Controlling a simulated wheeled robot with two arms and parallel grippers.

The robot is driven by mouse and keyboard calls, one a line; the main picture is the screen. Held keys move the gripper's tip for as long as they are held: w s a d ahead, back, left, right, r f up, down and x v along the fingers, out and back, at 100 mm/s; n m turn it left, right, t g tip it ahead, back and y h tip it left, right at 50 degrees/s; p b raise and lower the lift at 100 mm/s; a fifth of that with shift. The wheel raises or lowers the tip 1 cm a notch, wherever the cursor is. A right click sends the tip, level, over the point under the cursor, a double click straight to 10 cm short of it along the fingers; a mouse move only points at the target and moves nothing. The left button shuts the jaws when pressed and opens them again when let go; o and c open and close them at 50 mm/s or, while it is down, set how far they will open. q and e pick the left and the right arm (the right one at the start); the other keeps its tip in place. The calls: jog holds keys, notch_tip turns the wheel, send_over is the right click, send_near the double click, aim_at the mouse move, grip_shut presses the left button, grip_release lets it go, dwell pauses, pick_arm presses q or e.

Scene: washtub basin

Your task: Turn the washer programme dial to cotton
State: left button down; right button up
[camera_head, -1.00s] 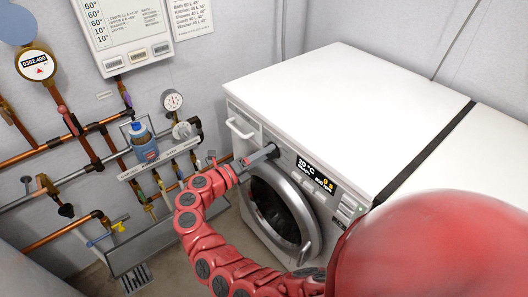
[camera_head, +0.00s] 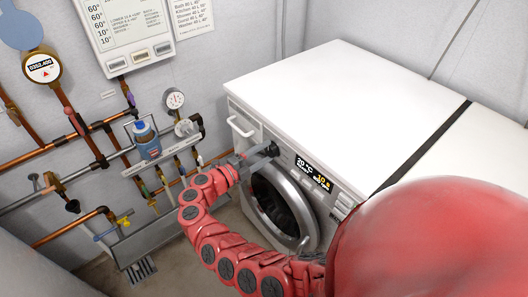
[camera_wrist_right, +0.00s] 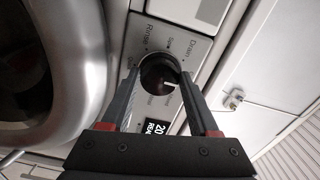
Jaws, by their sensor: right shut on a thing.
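The washer's programme dial (camera_wrist_right: 157,73) is a dark round knob with a white pointer mark, on the light panel of the white washing machine (camera_head: 340,90). Printed words around it include Rinse and Drain; I cannot read cotton. My right gripper (camera_head: 270,151) reaches the panel above the round door. In the right wrist view, its two fingers (camera_wrist_right: 159,78) stand on either side of the dial and are shut on it. In the head view the gripper hides the dial. My left gripper is not in view.
The washer's round door (camera_head: 284,206) lies just below my right gripper. A lit display (camera_head: 313,173) is right of it, and the drawer handle (camera_head: 241,127) is left.

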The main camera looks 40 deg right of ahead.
dwell(0.4)
jog(key=o, duration=1.4)
jog(key=shift+c, duration=0.2)
jog(key=s+a+b, duration=0.1)
jog(key=a+b, duration=0.6)
jog(key=a, duration=1)
jog(key=shift+s+a, duration=0.2)
